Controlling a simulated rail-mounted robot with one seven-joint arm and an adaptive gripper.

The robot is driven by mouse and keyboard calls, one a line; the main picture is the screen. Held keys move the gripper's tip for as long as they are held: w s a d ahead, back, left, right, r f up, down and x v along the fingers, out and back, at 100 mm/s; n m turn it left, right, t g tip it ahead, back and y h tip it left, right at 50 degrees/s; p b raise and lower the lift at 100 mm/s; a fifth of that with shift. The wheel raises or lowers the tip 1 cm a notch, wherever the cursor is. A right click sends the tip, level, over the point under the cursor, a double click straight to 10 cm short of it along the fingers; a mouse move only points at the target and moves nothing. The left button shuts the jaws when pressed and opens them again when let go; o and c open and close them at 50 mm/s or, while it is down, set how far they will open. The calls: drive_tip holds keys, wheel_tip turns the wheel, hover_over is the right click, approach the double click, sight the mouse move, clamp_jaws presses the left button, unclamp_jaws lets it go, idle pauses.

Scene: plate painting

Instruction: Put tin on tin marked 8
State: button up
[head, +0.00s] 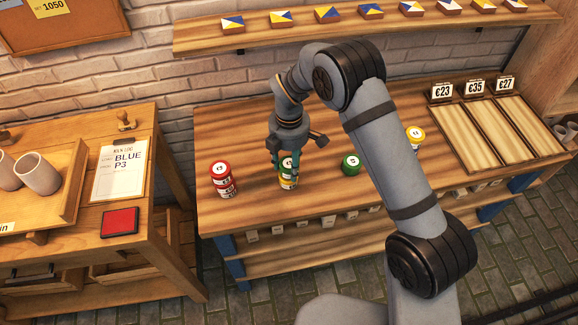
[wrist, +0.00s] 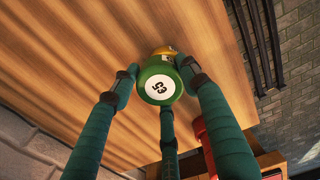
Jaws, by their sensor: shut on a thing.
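My gripper (head: 288,158) is shut on a green tin with a white top label, which reads 53 in the wrist view (wrist: 159,86). The held tin is upright, directly over a yellow tin (head: 288,184). The yellow tin also shows behind it in the wrist view (wrist: 165,50). I cannot tell whether the two tins touch. The yellow tin's top and number are hidden. Red tins (head: 223,184) stand stacked to the left. Another green tin (head: 350,163) and a yellow tin (head: 416,136) stand to the right. I cannot read a clear 8 on any tin.
The wooden workbench (head: 240,130) has free room around the tins. Price signs (head: 475,88) and slatted trays (head: 490,135) are at its right end. A shelf (head: 270,35) with painted tiles runs above. A side table at left holds an order sheet (head: 120,170) and red pad (head: 120,222).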

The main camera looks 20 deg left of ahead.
drive_tip(key=c, duration=0.6)
drive_tip(key=shift+r, duration=0.1)
